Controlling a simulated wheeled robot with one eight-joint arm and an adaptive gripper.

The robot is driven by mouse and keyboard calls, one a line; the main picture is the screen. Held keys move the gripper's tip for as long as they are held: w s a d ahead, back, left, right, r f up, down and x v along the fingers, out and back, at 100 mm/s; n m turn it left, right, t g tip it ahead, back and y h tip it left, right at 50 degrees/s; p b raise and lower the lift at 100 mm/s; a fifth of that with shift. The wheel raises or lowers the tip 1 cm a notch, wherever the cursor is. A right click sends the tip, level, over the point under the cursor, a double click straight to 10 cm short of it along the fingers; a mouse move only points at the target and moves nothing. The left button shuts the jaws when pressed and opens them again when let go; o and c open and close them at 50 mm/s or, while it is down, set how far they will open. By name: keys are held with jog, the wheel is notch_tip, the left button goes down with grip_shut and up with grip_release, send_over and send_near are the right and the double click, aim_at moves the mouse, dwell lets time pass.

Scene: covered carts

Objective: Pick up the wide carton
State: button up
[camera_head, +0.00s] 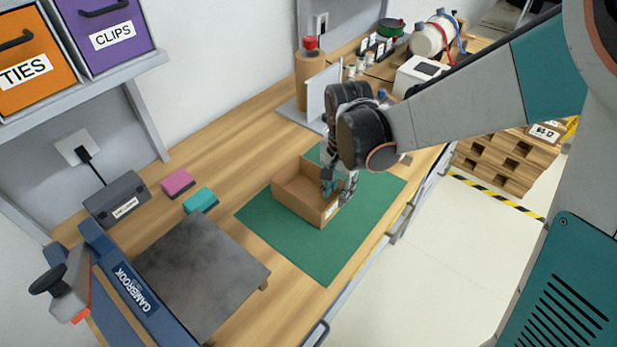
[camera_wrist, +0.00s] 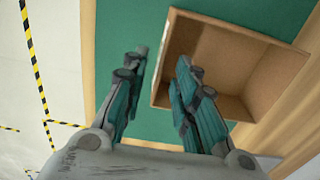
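The wide carton (camera_head: 297,203), an open-topped brown cardboard box, sits on a green mat (camera_head: 262,234) on the workbench. In the wrist view the carton (camera_wrist: 222,55) fills the upper right, and its inside looks empty. My gripper (camera_head: 338,193) points down at the carton's right side, partly covering that wall. In the wrist view my gripper (camera_wrist: 161,62) is open, with a gap between its fingers. One finger shows over the mat outside the carton, the other over the carton's near wall and corner. I cannot tell whether either finger touches the cardboard.
A dark slab (camera_head: 203,272), a pink block (camera_head: 178,183) and a teal block (camera_head: 201,201) lie left of the mat. A cardboard tube (camera_head: 311,80) and a white box (camera_head: 421,76) stand farther back. The bench edge is just right of the mat.

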aim_at(334, 214)
jog(key=shift+s+a+f+b, duration=0.1)
jog(key=shift+f+b, duration=0.55)
jog(key=shift+f, duration=0.9)
jog(key=shift+s+a+f+b, duration=0.1)
jog(key=shift+f+b, duration=0.5)
jog(key=shift+f, duration=0.9)
jog(key=shift+r, duration=0.1)
grip_shut()
